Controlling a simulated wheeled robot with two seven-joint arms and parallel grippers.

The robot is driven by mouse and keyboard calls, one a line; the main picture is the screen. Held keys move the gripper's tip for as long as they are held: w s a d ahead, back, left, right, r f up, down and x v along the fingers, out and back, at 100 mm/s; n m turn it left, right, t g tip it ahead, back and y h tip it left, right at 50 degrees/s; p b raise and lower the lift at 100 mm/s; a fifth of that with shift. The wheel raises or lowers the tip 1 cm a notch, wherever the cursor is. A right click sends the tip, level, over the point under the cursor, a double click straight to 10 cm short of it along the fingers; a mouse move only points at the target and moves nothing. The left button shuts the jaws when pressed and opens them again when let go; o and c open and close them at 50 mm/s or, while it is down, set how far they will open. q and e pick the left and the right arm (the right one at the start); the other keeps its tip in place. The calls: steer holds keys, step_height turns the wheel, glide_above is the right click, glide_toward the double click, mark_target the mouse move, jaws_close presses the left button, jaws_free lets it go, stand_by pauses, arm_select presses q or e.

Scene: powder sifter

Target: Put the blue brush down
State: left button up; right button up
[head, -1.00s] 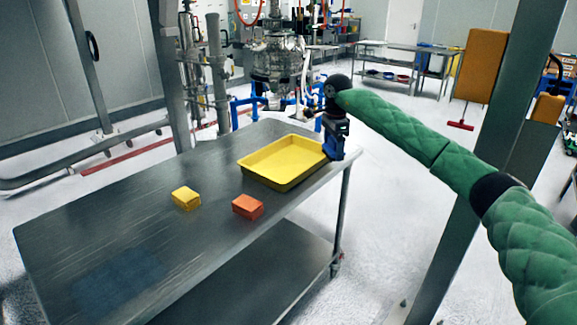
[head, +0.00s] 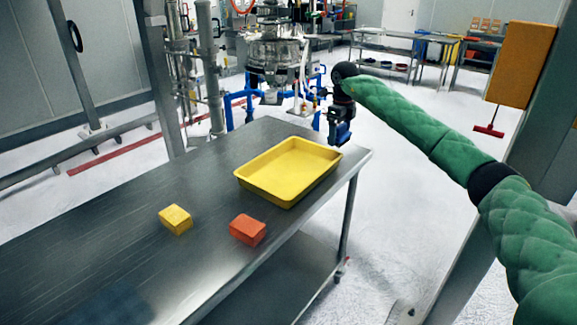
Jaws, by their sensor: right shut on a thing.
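My right gripper (head: 341,122) is small and dark at the end of the green-sleeved arm, by the table's far right corner. It is shut on the blue brush (head: 342,134), of which only a small blue part shows. The brush appears just beyond the right corner of the yellow tray (head: 290,170); I cannot tell whether it touches the table (head: 130,225). My left gripper is not in view.
A yellow block (head: 175,219) and an orange block (head: 247,230) lie on the table in front of the tray. The table's left part is clear. A metal vessel (head: 275,55) with blue pipes stands behind the table.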

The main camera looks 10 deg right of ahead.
steer(key=w+a+f+p, duration=0.1)
steer(key=w+a, duration=0.1)
steer(key=a, duration=0.1)
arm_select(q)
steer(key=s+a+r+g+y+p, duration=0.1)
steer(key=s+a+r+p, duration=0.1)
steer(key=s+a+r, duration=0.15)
arm_select(e)
glide_toward(303, 165)
steer(key=shift+s+d+f, duration=0.2)
steer(key=shift+d, duration=0.35)
steer(key=shift+s+d+f, duration=0.15)
steer(key=shift+d, duration=0.35)
steer(key=shift+w+a+f+p, duration=0.25)
steer(key=shift+a+f, duration=0.15)
steer(key=shift+a, duration=0.2)
steer(key=shift+w+a+f+p, duration=0.15)
steer(key=shift+w+a+f, duration=0.15)
steer(key=shift+a, duration=0.25)
steer(key=shift+s+d+f, duration=0.1)
steer(key=shift+f, duration=0.5)
step_height(303, 165, down, 3)
steer(key=shift+r+p, duration=0.1)
steer(key=shift+p, duration=0.65)
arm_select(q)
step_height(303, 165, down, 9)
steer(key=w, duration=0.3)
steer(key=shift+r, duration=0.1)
